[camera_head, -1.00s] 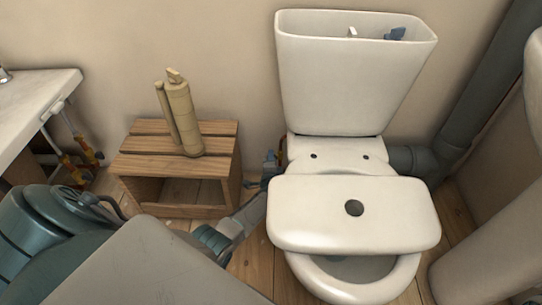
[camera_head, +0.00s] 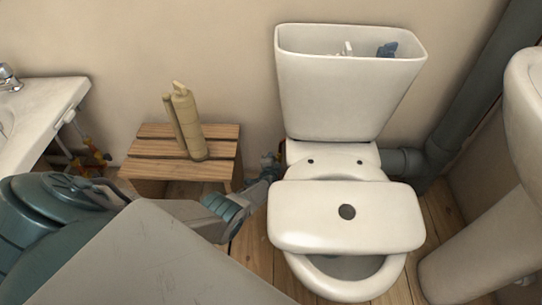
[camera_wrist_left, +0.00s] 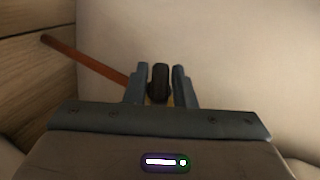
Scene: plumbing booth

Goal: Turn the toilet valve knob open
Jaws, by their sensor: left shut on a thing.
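The valve knob (camera_wrist_left: 160,78) is small and dark and sits between the two fingers of my left gripper (camera_wrist_left: 160,88) in the left wrist view. The fingers stand on either side of the knob and are shut on it. In the head view, my left gripper (camera_head: 268,174) reaches in from the left to the valve, low beside the toilet (camera_head: 345,215). The gripper's tips and the valve are small there, and the knob's turn angle cannot be told. My right gripper is not in view.
A wooden stool (camera_head: 215,172) with a beige canister (camera_head: 187,125) on it stands left of the toilet. The cistern (camera_head: 345,95) is open on top. The lid (camera_head: 345,228) lies across the bowl. A copper-coloured pipe (camera_wrist_left: 85,60) runs left of the knob. Sinks flank the space.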

